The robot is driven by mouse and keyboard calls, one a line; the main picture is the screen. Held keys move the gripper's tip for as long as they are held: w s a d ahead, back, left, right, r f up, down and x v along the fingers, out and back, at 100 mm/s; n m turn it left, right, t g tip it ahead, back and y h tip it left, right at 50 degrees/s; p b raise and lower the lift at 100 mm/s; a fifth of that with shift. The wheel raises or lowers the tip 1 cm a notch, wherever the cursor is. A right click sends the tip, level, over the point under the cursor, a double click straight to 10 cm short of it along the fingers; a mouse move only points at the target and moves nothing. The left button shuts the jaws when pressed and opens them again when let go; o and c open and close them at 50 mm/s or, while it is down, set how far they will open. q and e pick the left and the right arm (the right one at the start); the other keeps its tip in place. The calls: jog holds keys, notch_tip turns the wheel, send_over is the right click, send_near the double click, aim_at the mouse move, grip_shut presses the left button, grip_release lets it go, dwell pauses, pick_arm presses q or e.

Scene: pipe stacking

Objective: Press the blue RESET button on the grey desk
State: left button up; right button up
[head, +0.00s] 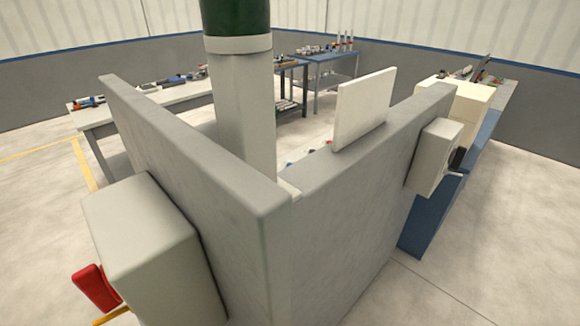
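I see no blue RESET button in the head view. I cannot tell which surface is the grey desk. A pale grey table (184,97) with tools on it stands behind the wall on the left, partly hidden. Neither of my grippers is in view.
A grey corner wall (215,190) fills the middle, with a grey box (140,240) and a red part (97,288) at its left. Another box (434,155) and a blue cabinet (435,215) are on the right. A pale column (243,110) rises behind. Floor (500,225) at right is clear.

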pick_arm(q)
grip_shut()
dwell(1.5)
